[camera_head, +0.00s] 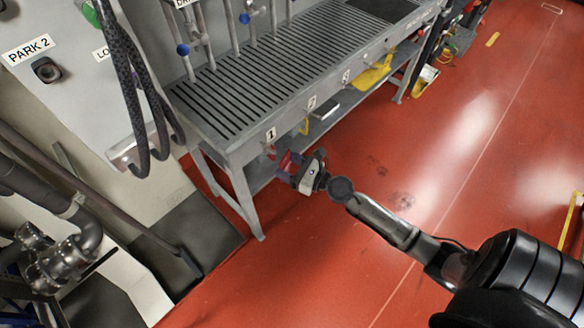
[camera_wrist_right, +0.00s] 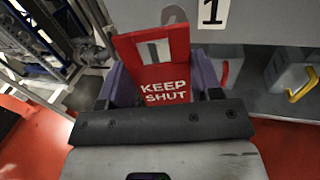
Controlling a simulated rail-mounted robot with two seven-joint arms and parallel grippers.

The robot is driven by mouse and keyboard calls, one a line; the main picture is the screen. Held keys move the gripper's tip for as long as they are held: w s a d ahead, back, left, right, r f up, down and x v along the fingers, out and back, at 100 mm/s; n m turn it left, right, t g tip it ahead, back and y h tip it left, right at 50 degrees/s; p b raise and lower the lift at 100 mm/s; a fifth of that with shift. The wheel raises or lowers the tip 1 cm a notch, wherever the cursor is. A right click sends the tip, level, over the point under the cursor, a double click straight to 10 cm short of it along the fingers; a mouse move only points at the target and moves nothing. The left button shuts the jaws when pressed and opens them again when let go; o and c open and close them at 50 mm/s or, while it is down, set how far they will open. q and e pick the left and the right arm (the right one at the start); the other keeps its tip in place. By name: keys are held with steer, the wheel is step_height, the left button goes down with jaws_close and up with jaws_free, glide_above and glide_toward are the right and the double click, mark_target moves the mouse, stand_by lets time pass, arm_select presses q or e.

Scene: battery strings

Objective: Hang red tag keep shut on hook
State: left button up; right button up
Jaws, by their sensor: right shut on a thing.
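The red tag (camera_wrist_right: 165,62), lettered KEEP SHUT in white, stands between the purple-sided fingers of my right gripper (camera_wrist_right: 160,85) in the right wrist view. A slot shows near its top. In the head view the tag (camera_head: 287,164) is a small red patch at the tip of my right gripper (camera_head: 294,168), just off the bench's front edge below label 1. I cannot tell whether tag and hook touch. My left gripper is not in view.
The grey slatted bench (camera_head: 250,90) has labels 1, 2 and 3 along its front edge. A panel with thick black cables (camera_head: 135,80) stands at left. The red floor in front is clear.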

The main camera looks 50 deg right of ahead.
steer(key=shift+w+f, duration=0.15)
steer(key=shift+w, duration=1.1)
steer(key=shift+w+f+b, duration=0.25)
steer(key=shift+w+b, duration=0.1)
steer(key=shift+w, duration=0.6)
steer(key=shift+w+f+b, duration=0.2)
steer(key=shift+w+b, duration=0.1)
steer(key=shift+w, duration=0.65)
steer(key=shift+w+f, duration=0.1)
steer(key=shift+f, duration=0.05)
steer(key=o, duration=1)
